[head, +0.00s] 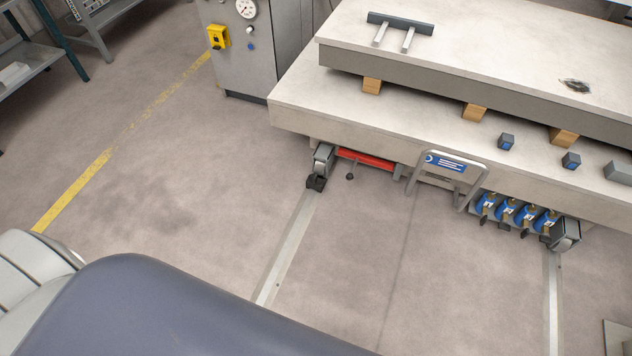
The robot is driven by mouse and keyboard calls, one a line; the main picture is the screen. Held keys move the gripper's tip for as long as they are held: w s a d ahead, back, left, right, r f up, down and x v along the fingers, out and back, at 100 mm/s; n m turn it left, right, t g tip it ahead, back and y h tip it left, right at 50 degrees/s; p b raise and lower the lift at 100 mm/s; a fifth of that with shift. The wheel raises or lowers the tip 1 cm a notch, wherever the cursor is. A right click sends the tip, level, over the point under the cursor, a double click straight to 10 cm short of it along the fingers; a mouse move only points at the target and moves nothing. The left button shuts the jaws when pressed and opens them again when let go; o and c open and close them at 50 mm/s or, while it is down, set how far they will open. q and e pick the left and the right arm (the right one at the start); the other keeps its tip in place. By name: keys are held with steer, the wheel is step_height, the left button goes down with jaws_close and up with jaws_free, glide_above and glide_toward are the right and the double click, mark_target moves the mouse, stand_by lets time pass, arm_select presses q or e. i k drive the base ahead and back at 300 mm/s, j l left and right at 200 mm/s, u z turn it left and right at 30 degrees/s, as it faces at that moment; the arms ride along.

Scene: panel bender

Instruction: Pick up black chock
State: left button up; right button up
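A small black block (315,183), which looks like the black chock, sits on the floor against the left caster wheel of the low machine table, at the top end of a pale floor strip. Its far side is hidden by the wheel. A dark shape (547,236) also shows beside the right caster; it is too small to tell whether it is a second chock. Neither of my grippers is in view.
The machine table (350,125) fills the upper right. A grey cabinet (252,50) stands behind. The floor in front is clear.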

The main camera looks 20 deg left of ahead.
mark_target(317, 183)
steer(key=i+j, duration=0.15)
steer(key=j, duration=0.2)
steer(key=i+j, duration=0.15)
steer(key=j, duration=0.2)
steer(key=i+j, duration=0.15)
steer(key=j, duration=0.2)
steer(key=i+j, duration=0.2)
steer(key=j, duration=0.15)
steer(key=i+j, duration=0.15)
steer(key=j, duration=0.2)
steer(key=z, duration=0.05)
